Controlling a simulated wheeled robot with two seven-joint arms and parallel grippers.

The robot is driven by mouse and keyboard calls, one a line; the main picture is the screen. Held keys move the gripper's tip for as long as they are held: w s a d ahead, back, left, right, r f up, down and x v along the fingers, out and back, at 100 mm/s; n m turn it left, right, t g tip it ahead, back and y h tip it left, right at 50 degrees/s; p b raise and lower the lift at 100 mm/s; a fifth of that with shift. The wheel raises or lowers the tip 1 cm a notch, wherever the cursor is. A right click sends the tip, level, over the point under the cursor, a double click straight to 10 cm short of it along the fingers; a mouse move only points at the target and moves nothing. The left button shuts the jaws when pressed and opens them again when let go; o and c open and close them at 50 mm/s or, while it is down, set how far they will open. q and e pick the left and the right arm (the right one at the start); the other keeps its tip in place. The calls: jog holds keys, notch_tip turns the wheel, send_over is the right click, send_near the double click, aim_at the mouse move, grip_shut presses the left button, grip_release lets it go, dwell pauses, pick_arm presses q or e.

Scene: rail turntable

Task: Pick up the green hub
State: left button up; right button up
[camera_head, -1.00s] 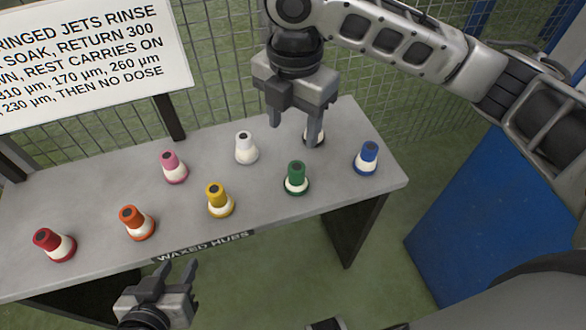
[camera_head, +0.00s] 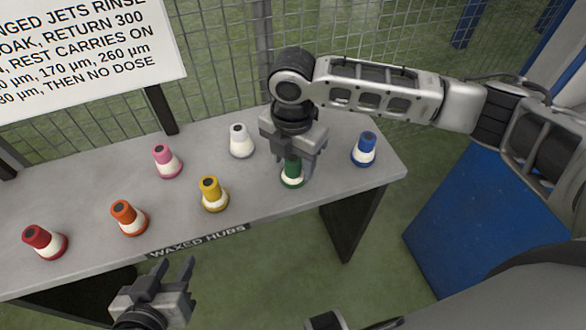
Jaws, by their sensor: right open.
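The green hub (camera_head: 292,180) stands upright on the grey table (camera_head: 190,194), toward the right of its front edge. It has a green top and a white lower part. My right gripper (camera_head: 297,172) is open and pointing down at the green hub, with its fingers overlapping the hub's upper part in the view. I cannot tell whether the fingers touch it. My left gripper (camera_head: 172,275) is open and empty, in front of the table's front edge.
A blue hub (camera_head: 365,150) stands right of the green one. White (camera_head: 240,142), yellow (camera_head: 212,195), pink (camera_head: 167,162), orange (camera_head: 129,219) and red (camera_head: 45,243) hubs stand to the left. A wire fence (camera_head: 222,60) and a sign (camera_head: 80,55) are behind the table.

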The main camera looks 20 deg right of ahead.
jog(key=shift+f, duration=0.9)
jog(key=c, duration=1.2)
jog(key=shift+r, duration=0.15)
